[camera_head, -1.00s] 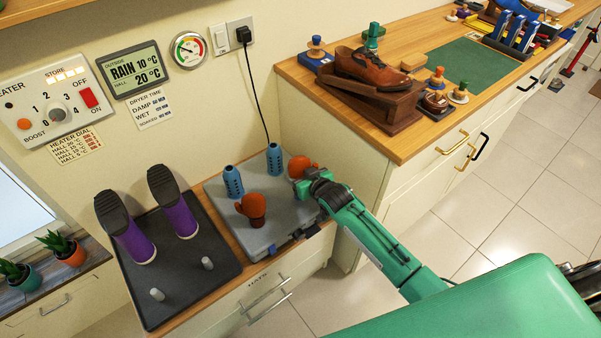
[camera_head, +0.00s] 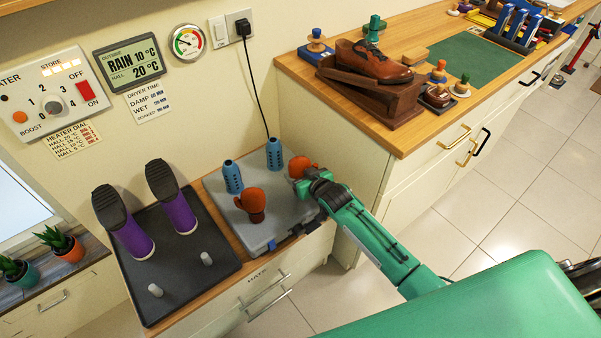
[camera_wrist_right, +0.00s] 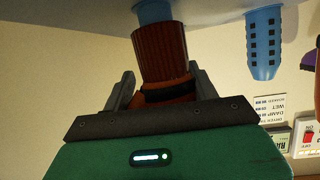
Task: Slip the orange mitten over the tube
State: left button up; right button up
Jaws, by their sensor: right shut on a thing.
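My right gripper (camera_head: 313,183) is shut on an orange mitten (camera_head: 300,165) at the right side of the grey plate (camera_head: 283,211). In the right wrist view this mitten (camera_wrist_right: 160,50) has its ribbed cuff toward the plate. A blue tube (camera_wrist_right: 152,12) shows between cuff and plate, lined up with the cuff and seemingly running into it; how far is hidden. Another orange mitten (camera_head: 251,204) stands on the plate at the front left. Two bare blue tubes, a left one (camera_head: 232,177) and a right one (camera_head: 274,153), stand at the back. My left gripper is out of view.
A dark tray (camera_head: 190,262) with purple boots (camera_head: 180,214) and two bare pegs lies left of the plate. A black cord (camera_head: 256,90) hangs on the wall behind. The higher wooden counter (camera_head: 400,145) with a brown shoe (camera_head: 372,62) stands close on the right.

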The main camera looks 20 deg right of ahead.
jog(key=shift+f+b, duration=0.4)
jog(key=shift+f, duration=0.4)
jog(key=o, duration=1.1)
jog(key=shift+c, duration=0.2)
jog(key=p+v, duration=0.1)
jog(key=v, duration=1.3)
jog(key=shift+f, duration=0.15)
